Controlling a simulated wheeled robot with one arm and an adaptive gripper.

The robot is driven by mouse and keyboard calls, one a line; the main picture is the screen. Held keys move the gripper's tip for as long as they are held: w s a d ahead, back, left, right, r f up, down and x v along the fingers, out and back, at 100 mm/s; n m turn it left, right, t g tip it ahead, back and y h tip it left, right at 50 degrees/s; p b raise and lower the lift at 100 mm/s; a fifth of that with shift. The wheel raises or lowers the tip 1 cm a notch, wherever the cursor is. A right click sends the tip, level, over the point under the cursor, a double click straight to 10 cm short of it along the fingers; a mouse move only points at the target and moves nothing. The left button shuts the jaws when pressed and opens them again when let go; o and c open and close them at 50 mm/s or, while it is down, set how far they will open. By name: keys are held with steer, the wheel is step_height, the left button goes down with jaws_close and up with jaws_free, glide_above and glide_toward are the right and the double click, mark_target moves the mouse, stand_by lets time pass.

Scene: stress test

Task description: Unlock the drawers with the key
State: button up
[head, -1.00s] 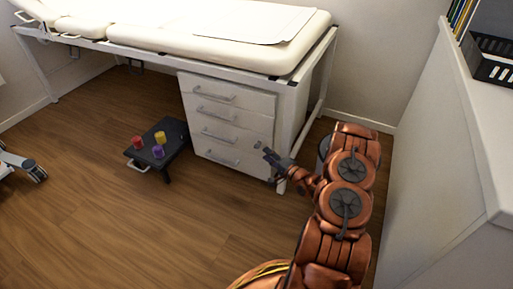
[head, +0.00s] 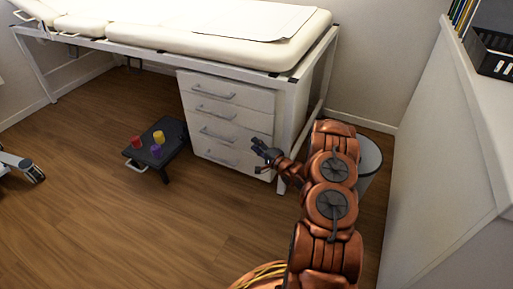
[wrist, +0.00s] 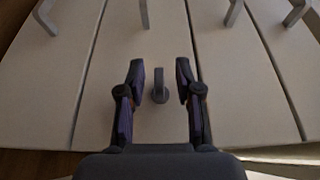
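The white drawer cabinet (head: 238,108) stands under the couch, with several drawers that look closed, each with a grey handle. My gripper (head: 261,148) is close to the lower right part of its front. In the wrist view, my gripper (wrist: 160,68) faces the pale drawer fronts (wrist: 125,45) with its two dark fingers apart. A small grey piece with a rounded end, apparently the key (wrist: 160,92), sits between the fingers against the drawer front, with gaps on both sides. I cannot tell whether it is in a lock. The key is too small to make out in the head view.
A low black stool (head: 172,158) with red, yellow and purple cups stands left of the cabinet. A grey bin (head: 369,158) is behind my arm at the right. A white counter (head: 445,150) borders the right side. The wooden floor (head: 110,235) in front is clear.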

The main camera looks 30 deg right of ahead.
jaws_close()
